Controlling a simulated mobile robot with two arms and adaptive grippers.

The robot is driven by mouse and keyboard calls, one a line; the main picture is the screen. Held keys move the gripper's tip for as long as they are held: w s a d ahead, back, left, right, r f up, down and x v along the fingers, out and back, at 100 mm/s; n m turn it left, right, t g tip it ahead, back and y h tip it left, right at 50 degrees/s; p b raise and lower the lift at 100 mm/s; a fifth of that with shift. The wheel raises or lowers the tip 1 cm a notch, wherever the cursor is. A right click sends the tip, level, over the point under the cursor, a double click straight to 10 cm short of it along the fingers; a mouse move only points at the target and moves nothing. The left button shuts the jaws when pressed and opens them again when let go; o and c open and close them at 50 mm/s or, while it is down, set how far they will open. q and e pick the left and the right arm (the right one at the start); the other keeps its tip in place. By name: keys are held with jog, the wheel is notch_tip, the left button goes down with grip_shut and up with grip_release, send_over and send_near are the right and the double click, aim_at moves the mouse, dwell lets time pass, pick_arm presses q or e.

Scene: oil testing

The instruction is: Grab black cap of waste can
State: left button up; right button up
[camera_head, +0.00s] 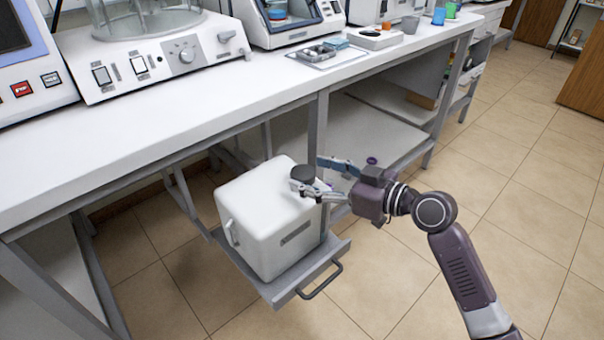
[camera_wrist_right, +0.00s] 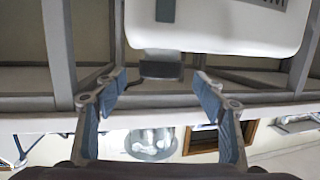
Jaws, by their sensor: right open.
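The waste can (camera_head: 272,222) is a white box with rounded edges, standing on a pull-out shelf under the bench. Its black cap (camera_head: 303,174) sits on top, toward the right side. In the right wrist view the can (camera_wrist_right: 215,28) appears upside down at the top, with the dark cap (camera_wrist_right: 161,70) at its edge. My right gripper (camera_head: 312,176) is open, its fingers reaching left at the cap's height. In the right wrist view the cap lies ahead between the open fingertips (camera_wrist_right: 161,84), with visible gaps either side. Contact is not visible. My left gripper is not in view.
The shelf (camera_head: 283,292) has a dark handle (camera_head: 320,281) at its front. The white bench (camera_head: 150,125) overhangs behind and left, with a grey leg (camera_head: 318,122) close behind the cap. Instruments stand on the bench. The tiled floor at right is clear.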

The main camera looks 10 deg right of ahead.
aim_at(309, 174)
jog(key=shift+x, duration=1.6)
jog(key=shift+s+f, duration=0.1)
jog(key=shift+f, duration=0.05)
jog(key=shift+c, duration=0.2)
jog(key=c, duration=1)
